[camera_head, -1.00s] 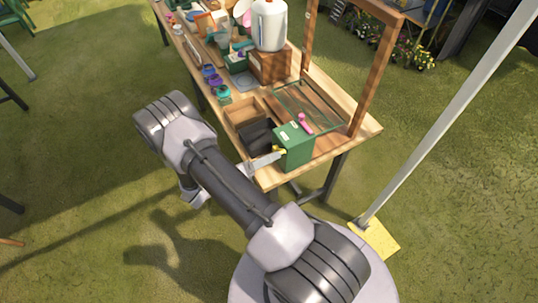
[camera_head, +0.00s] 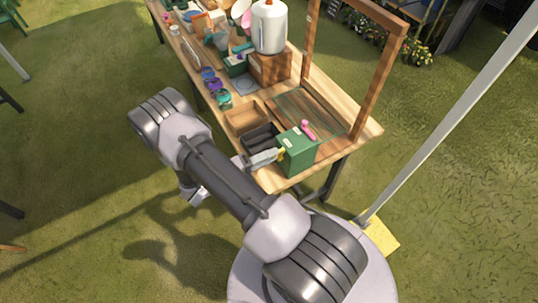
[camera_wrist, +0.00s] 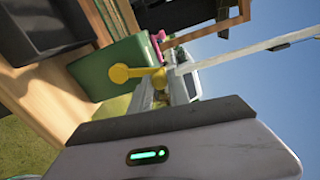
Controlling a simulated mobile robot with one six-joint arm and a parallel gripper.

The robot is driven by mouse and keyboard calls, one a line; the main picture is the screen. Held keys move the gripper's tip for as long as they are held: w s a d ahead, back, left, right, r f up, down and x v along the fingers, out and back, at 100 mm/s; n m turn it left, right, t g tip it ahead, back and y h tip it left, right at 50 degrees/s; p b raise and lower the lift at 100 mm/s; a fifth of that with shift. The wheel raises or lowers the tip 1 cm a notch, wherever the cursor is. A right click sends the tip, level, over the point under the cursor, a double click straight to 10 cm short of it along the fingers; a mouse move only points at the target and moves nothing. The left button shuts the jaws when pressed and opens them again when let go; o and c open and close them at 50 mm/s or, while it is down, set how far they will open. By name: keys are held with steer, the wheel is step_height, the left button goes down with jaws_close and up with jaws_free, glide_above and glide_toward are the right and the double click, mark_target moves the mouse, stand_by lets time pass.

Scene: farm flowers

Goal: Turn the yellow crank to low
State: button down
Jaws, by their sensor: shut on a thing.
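The yellow crank (camera_wrist: 135,73) is on the side of a green box (camera_wrist: 105,70), with a round knob at one end. In the head view the green box (camera_head: 299,152) stands at the table's near corner, and a little of the yellow crank (camera_head: 281,153) shows at its left side. My gripper (camera_head: 272,157) reaches the crank from the left. In the wrist view my gripper (camera_wrist: 172,85) is shut on the crank, and its fingers partly hide it. Any low marking on the box is not readable.
A pink handle (camera_head: 308,129) sits on the box's top. A black tray (camera_head: 261,137) lies beside the box on the wooden table (camera_head: 278,187). A wooden frame (camera_head: 377,75) rises behind. A white pole (camera_head: 450,110) stands at the right.

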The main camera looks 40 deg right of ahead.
steer(key=c, duration=1.3)
jaws_free()
steer(key=shift+o, duration=0.2)
steer(key=v, duration=1.7)
steer(key=shift+a, duration=0.2)
